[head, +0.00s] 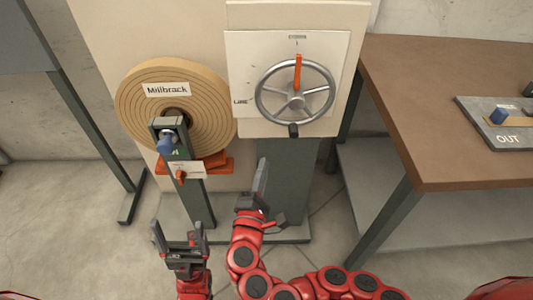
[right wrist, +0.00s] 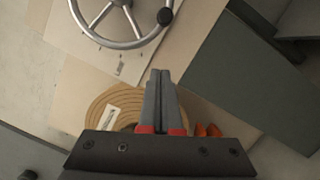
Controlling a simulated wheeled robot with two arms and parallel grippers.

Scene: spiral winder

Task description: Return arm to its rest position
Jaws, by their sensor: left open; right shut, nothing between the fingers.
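My right gripper (head: 262,182) is shut and empty, pointing up below the handwheel panel in the head view. Its closed fingers (right wrist: 161,98) also show in the right wrist view. My left gripper (head: 178,238) is open and empty at the lower left, below the wound spool. The silver handwheel (head: 269,88) has a dark knob (head: 293,130) at its bottom, and an orange pointer (head: 298,71) stands upright over it. The handwheel also shows at the top of the right wrist view (right wrist: 101,14). Neither gripper touches the wheel.
A tan spiral spool (head: 135,103) labelled Millbrack stands left, behind a dark post with a blue knob (head: 166,145) and a small orange-red lever (head: 181,177). A brown table (head: 440,75) at right bears a grey OUT tray (head: 477,118). Floor (head: 80,250) at lower left is clear.

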